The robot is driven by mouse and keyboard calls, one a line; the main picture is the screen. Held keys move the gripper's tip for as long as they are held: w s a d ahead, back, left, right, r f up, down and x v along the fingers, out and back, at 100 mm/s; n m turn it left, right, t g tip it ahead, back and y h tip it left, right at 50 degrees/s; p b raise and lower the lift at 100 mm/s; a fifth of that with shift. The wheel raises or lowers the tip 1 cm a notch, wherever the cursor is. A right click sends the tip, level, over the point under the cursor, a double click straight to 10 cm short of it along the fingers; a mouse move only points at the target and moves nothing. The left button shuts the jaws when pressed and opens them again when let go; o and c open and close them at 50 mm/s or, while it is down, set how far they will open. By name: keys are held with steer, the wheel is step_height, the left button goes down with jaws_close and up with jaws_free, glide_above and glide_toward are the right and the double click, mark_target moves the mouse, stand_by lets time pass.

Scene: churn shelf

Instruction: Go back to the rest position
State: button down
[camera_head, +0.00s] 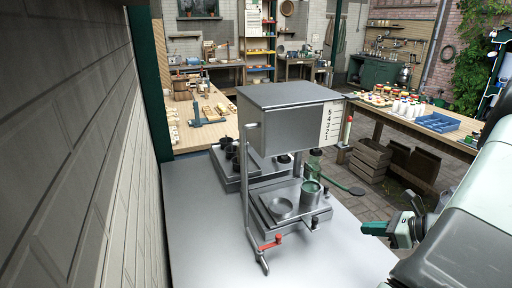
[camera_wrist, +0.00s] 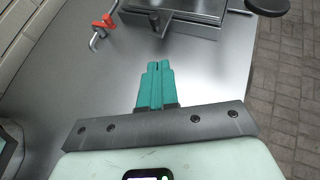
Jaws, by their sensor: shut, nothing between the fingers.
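My gripper (camera_head: 376,229) is at the right side of the head view, above the right edge of the grey metal table. Its green fingers are together with nothing between them. In the wrist view my gripper (camera_wrist: 158,66) points over bare table top, a little short of the grey metal platform (camera_wrist: 176,26). It touches nothing that I can see.
A metal box (camera_head: 285,112) with a number scale stands over the table (camera_head: 205,255). The table's front is clear.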

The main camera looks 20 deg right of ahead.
steer(key=w+a+r+n+g, duration=0.45)
steer(key=a+r+n, duration=0.35)
steer(key=a+r, duration=0.3)
steer(key=w+a+r+n+g, duration=0.3)
steer(key=w+a+r+n, duration=0.2)
steer(key=a+r+n, duration=0.6)
steer(key=s+a+r+n+t+h, duration=0.1)
steer(key=s+a+r+n+h, duration=0.1)
steer(key=s+a+r+n, duration=0.6)
steer(key=s+a+r+n+t+h, duration=0.2)
steer(key=s+a+r+n, duration=0.15)
steer(key=a, duration=0.85)
steer(key=s+d+f+h, duration=0.1)
steer(key=s+d+f, duration=0.1)
steer(key=s, duration=0.4)
steer(key=shift+s+d+f, duration=0.2)
steer(key=shift+d+f, duration=0.1)
steer(key=shift+d, duration=0.55)
steer(key=shift+n, duration=0.25)
